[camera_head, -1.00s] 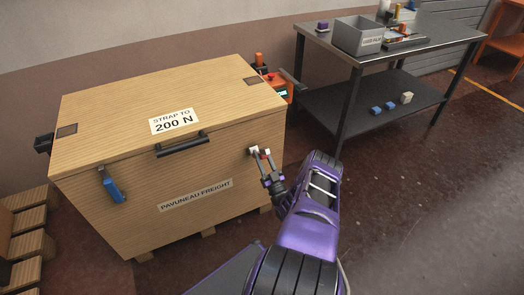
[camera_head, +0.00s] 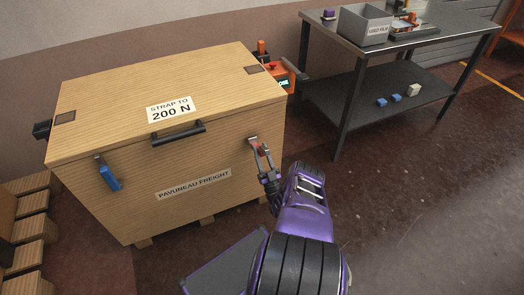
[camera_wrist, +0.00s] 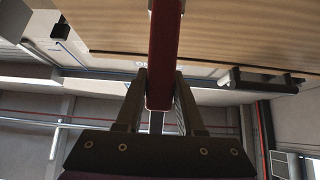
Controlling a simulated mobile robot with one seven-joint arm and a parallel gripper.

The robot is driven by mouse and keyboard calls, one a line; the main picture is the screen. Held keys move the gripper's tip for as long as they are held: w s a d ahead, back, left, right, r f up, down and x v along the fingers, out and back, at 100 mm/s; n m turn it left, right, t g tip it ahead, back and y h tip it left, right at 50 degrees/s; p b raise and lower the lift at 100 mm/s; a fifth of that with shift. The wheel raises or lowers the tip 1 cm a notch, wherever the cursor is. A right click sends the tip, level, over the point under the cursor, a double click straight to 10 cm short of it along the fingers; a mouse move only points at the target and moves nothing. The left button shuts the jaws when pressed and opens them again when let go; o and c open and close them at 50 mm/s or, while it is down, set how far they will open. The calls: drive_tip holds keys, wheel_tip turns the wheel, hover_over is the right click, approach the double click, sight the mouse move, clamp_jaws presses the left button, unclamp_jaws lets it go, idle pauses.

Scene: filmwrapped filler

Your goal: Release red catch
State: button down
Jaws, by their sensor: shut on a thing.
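The red catch (camera_wrist: 164,60) is on the right part of the wooden crate's front face, and in the wrist view it runs down between my fingers. My gripper (camera_head: 265,160) is at the catch, with its fingers shut on it. In the wrist view my gripper (camera_wrist: 160,95) has one dark finger on each side of the red lever. In the head view the fingers hide most of the red catch, and a pale metal part shows at its top. The blue catch (camera_head: 109,178) hangs on the left of the front face. The lid (camera_head: 150,90) lies flat on the crate (camera_head: 130,215).
A black handle (camera_head: 178,133) sticks out from the crate's front. An orange device (camera_head: 281,75) sits at the crate's right rear. A metal table (camera_head: 420,48) with a grey bin (camera_head: 362,27) stands at the right. Pallets (camera_head: 32,228) stand at the left. The floor between is open.

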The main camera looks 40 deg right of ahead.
sight(261, 148)
drive_tip(key=c, duration=0.5)
unclamp_jaws()
wheel_tip(261, 148, up, 10)
drive_tip(key=p, duration=0.4)
drive_tip(key=shift+p, duration=0.3)
